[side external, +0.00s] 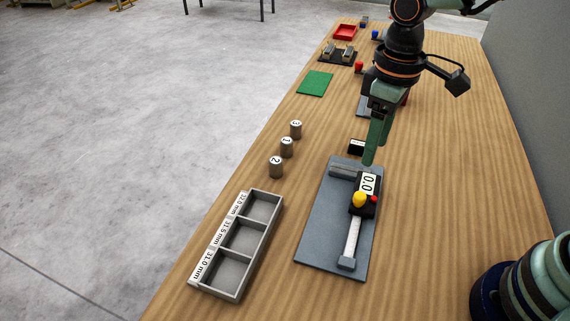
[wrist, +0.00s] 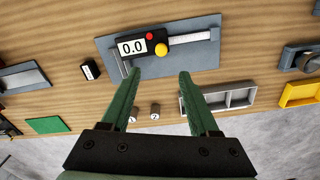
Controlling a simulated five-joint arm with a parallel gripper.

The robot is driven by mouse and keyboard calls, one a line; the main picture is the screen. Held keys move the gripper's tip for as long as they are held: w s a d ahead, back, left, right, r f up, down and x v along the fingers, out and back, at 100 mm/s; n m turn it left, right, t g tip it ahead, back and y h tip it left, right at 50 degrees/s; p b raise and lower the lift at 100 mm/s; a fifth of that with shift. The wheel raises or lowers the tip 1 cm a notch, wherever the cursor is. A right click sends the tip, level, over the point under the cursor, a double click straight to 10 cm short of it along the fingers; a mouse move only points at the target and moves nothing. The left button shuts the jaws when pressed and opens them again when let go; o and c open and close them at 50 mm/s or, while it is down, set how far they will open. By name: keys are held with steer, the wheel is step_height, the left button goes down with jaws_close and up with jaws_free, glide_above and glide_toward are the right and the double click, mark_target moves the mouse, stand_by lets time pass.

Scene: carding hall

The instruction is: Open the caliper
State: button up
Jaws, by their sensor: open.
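The caliper lies on a grey-blue base plate (side external: 325,222). Its slider (side external: 361,207) carries a display reading 0.0, a yellow knob (side external: 359,199) and a small red button (side external: 374,199). Its pale beam (side external: 351,238) runs toward the near end of the plate. In the wrist view the display (wrist: 131,47), yellow knob (wrist: 161,49) and beam (wrist: 190,38) show ahead of the fingertips. My gripper (side external: 369,160) points down above the far end of the plate, apart from the knob. In the wrist view its green fingers (wrist: 159,75) are spread with nothing between them.
Three numbered cylinders (side external: 286,147) stand left of the plate. A grey three-compartment tray (side external: 238,243) with millimetre labels is at the near left, its compartments empty. A green mat (side external: 315,83), a black block (side external: 357,146) and a red tray (side external: 344,32) lie farther back. Bare wood lies right of the plate.

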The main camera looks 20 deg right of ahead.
mark_target(361, 195)
step_height(361, 195, down, 12)
steer(key=shift+a+f, duration=0.15)
steer(key=shift+f, duration=0.05)
stand_by(0.4)
jaws_close()
steer(key=shift+r, duration=0.1)
stand_by(1.3)
